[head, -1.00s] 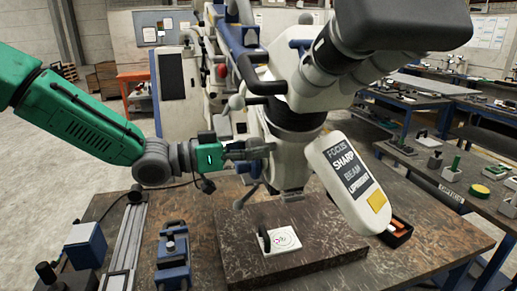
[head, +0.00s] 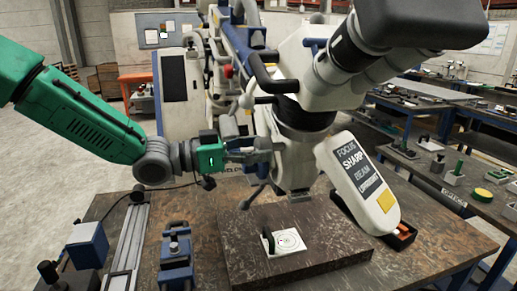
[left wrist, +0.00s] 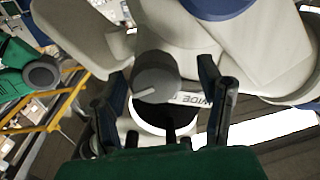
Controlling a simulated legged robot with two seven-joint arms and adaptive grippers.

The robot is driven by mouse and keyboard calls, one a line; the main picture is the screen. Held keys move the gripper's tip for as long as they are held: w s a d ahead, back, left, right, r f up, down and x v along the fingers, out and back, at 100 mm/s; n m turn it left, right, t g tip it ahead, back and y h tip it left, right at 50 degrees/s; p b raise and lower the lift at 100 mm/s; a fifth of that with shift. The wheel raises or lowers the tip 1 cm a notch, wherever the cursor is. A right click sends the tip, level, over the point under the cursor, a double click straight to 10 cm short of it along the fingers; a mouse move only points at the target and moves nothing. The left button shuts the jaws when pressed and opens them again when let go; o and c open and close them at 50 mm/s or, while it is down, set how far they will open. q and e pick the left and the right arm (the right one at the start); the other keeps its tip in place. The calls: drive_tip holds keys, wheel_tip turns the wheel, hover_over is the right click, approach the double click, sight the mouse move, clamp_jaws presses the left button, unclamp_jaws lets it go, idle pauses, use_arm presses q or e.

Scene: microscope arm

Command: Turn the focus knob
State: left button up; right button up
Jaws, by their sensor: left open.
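The microscope (head: 300,120) hangs over the bench on a white and blue arm. In the left wrist view, a round grey focus knob (left wrist: 157,72) with a white pointer line shows on the microscope's pale body. My left gripper (head: 262,150) is beside the microscope's left side in the head view. In the left wrist view the left gripper's fingers (left wrist: 165,95) stand apart on either side of the knob, with gaps visible; I cannot tell contact. A white side panel (head: 360,185) reads FOCUS SHARP and BEAM; its last line is hard to read. My right gripper is not in view.
A white card with printed rings (head: 290,243) lies on a dark slab (head: 330,262) under the microscope. A blue clamp (head: 176,262) and a rail (head: 128,245) stand to the left on the bench. A black tray (head: 402,238) is behind the panel.

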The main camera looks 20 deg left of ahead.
use_arm(q)
drive_tip(key=shift+a, duration=0.1)
drive_tip(key=v, duration=0.6)
drive_tip(key=shift+s+r, duration=0.1)
drive_tip(key=shift+s, duration=0.2)
approach(256, 148)
drive_tip(key=shift+s+a, duration=0.2)
drive_tip(key=shift+a, duration=0.3)
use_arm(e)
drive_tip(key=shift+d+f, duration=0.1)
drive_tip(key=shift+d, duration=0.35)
